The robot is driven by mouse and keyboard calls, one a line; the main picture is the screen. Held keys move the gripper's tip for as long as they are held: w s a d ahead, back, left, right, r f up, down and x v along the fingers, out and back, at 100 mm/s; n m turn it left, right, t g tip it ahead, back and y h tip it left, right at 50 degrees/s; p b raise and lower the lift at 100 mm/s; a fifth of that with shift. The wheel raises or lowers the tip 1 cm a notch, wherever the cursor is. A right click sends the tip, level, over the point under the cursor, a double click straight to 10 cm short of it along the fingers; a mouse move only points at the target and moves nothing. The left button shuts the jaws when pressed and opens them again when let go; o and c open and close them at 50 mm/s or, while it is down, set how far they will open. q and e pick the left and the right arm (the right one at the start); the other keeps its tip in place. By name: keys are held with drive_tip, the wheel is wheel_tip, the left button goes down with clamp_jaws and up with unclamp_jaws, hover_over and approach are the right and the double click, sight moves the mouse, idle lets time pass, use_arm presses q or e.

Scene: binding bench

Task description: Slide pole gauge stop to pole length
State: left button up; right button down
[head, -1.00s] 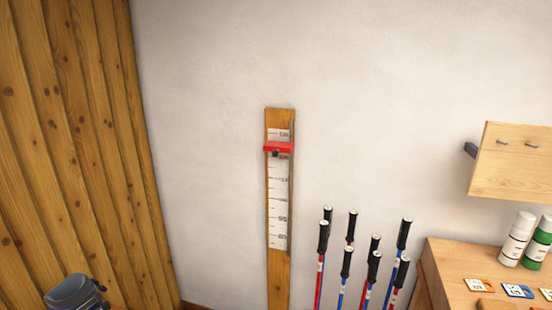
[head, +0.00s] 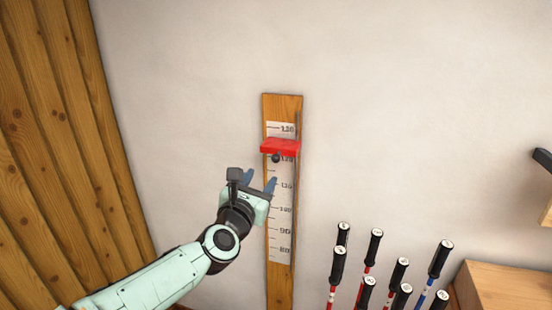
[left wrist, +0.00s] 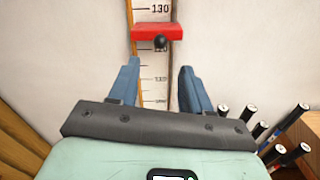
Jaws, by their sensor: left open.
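The pole gauge (head: 280,272) is an upright wooden board with a white printed scale, fixed on the wall. Its red stop (head: 281,147) sits high on the board, just below the top scale mark, with a black knob (head: 276,158) on its front. The stop also shows in the left wrist view (left wrist: 150,31), straight ahead beyond the fingers, with the knob (left wrist: 160,42) between them. My left gripper (head: 260,181) is open and empty, just below the stop and in front of the board, apart from the knob. My right gripper is out of view.
Several ski poles (head: 370,262) with black grips stand to the right of the gauge. A wooden bench (head: 505,285) is at the lower right. A wood-plank wall (head: 60,150) rises at the left. The white wall around the gauge is clear.

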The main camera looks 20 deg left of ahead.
sight(274, 159)
use_arm(q)
drive_tip(key=w+p, duration=0.4)
drive_tip(key=w, duration=0.8)
drive_tip(key=shift+d, duration=0.2)
drive_tip(key=shift+w, duration=0.5)
drive_tip(key=shift+f, duration=0.1)
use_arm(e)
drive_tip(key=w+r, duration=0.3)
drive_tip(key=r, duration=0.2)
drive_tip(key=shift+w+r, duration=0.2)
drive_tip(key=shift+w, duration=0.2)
use_arm(q)
drive_tip(key=shift+s, duration=0.1)
clamp_jaws()
